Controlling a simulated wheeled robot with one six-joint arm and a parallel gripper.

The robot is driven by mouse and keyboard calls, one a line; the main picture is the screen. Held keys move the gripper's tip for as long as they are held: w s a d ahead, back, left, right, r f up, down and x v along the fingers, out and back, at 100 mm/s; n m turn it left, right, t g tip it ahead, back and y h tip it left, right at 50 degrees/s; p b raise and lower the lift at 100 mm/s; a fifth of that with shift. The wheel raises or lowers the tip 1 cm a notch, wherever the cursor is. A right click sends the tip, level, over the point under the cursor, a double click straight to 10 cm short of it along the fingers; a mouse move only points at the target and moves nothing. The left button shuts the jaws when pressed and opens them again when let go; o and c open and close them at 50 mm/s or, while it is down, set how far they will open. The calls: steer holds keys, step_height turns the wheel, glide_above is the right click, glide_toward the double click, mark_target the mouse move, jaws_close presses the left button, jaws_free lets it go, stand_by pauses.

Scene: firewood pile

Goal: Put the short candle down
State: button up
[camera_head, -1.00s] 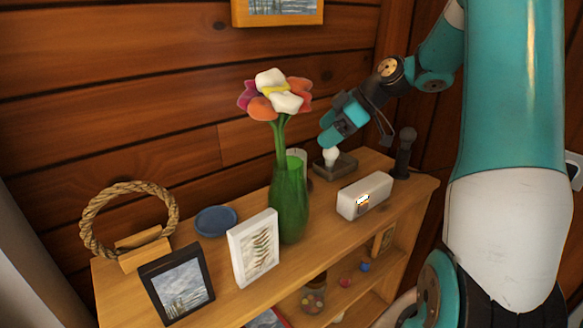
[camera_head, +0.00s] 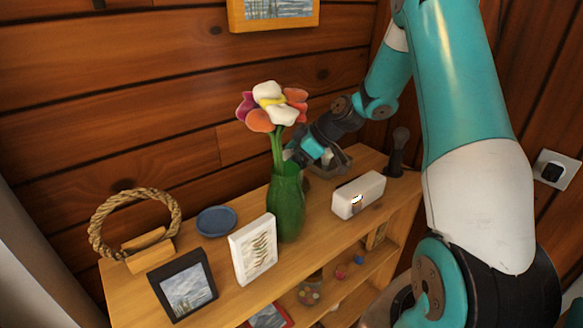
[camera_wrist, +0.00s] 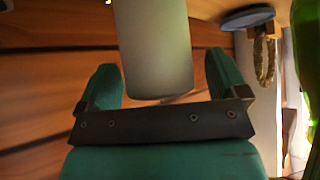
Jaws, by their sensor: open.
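A pale cylinder, which looks like the short candle (camera_wrist: 153,45), stands between the two green fingers of my gripper (camera_head: 302,153) in the wrist view. The fingers are open, with a gap visible on each side of it. In the head view my gripper is low over the shelf top, just behind and right of the green vase (camera_head: 288,205). The candle is hidden there behind the vase and gripper. Whether its base rests on the wood cannot be told.
The shelf top (camera_head: 320,228) also bears a white box (camera_head: 358,195), a blue dish (camera_head: 216,221), a rope ring (camera_head: 135,222), a white frame (camera_head: 253,250) and a black frame (camera_head: 183,285). A dark upright object (camera_head: 397,152) stands at the right end. The wooden wall is close behind.

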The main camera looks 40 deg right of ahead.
steer(key=c, duration=1.2)
steer(key=shift+r, duration=0.1)
steer(key=shift+c, duration=0.2)
